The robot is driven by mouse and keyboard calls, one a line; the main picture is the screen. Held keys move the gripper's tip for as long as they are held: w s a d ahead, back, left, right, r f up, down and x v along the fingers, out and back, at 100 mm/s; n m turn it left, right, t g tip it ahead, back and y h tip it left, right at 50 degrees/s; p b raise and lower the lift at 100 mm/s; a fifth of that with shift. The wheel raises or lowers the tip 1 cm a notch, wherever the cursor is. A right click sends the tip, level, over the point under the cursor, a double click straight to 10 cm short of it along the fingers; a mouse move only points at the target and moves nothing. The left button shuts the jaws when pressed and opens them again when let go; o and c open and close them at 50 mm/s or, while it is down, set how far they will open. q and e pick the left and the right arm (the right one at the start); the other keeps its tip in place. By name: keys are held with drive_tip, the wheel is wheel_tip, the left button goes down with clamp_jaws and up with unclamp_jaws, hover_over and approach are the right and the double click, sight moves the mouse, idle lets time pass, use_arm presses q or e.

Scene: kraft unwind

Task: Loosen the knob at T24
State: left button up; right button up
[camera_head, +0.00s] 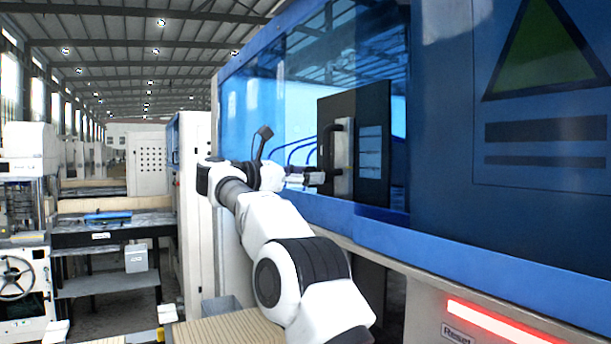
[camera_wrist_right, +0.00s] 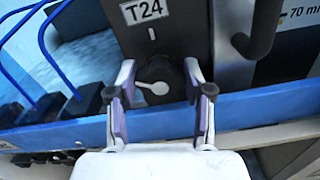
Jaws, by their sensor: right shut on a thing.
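The T24 label (camera_wrist_right: 143,11) is on a dark panel at the top of the right wrist view, with a short white mark below it. Under it is the dark round knob (camera_wrist_right: 157,74) with a white pointer that lies roughly level, its thin end to the left. My right gripper (camera_wrist_right: 159,78) is shut on the knob, one purple-padded finger on each side. In the head view my right gripper (camera_head: 316,177) reaches the machine front near the dark panel; the knob cannot be made out there. My left gripper is in neither view.
A black door handle (camera_wrist_right: 262,30) is close to the right of the knob. Blue hoses (camera_wrist_right: 58,66) run on the left. A blue ledge (camera_head: 380,228) runs below. The blue machine wall (camera_head: 540,220) fills the right; a lit red bar (camera_head: 505,325) is low on it.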

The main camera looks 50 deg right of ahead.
drive_tip(key=n, duration=0.5)
drive_tip(key=shift+d+r, duration=0.15)
drive_tip(key=n, duration=0.6)
drive_tip(key=shift+w, duration=0.25)
idle(0.3)
drive_tip(key=o, duration=1.1)
drive_tip(key=shift+d, duration=0.1)
drive_tip(key=shift+o, duration=0.3)
drive_tip(key=shift+s+d+f, duration=0.25)
drive_tip(key=shift+d, duration=0.1)
drive_tip(key=shift+a, duration=0.1)
drive_tip(key=shift+w, duration=0.1)
